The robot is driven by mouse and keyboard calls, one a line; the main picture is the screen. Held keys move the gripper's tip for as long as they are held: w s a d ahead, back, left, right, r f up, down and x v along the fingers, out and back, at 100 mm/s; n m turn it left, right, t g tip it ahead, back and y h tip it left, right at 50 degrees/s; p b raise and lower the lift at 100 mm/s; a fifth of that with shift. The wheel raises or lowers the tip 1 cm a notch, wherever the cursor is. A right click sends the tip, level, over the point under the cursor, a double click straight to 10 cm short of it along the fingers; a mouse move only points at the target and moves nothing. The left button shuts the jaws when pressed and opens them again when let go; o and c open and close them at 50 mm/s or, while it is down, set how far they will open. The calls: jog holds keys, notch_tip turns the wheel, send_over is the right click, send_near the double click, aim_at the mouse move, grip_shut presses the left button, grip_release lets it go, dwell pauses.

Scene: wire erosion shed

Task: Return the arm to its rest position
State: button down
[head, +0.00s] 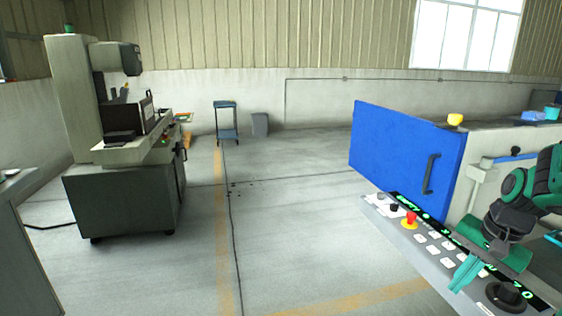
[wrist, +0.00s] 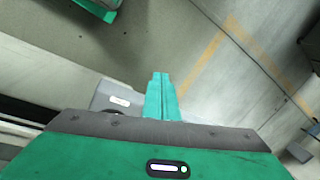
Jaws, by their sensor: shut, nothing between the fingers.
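My gripper (head: 464,276) is at the lower right of the head view, in front of a machine's control panel (head: 432,236). Its green fingers are together with nothing between them. In the wrist view the closed fingers (wrist: 161,92) point away over the floor beside a grey panel corner (wrist: 118,98). My black and green arm comes in from the right edge of the head view. I cannot tell whether the fingertips touch the panel.
The panel carries a red emergency button (head: 410,219), white keys and a black knob (head: 506,296). A blue machine door (head: 405,150) stands behind it. A grey-green machine (head: 125,190) stands left. A trolley (head: 226,120) and bin (head: 260,124) stand far back. Mid-floor is clear.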

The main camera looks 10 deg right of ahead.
jog(key=s+a+r+n+g, duration=0.2)
jog(key=s+a+n, duration=0.4)
jog(key=s, duration=0.5)
jog(key=shift+r+h, duration=0.2)
jog(key=shift+h, duration=0.2)
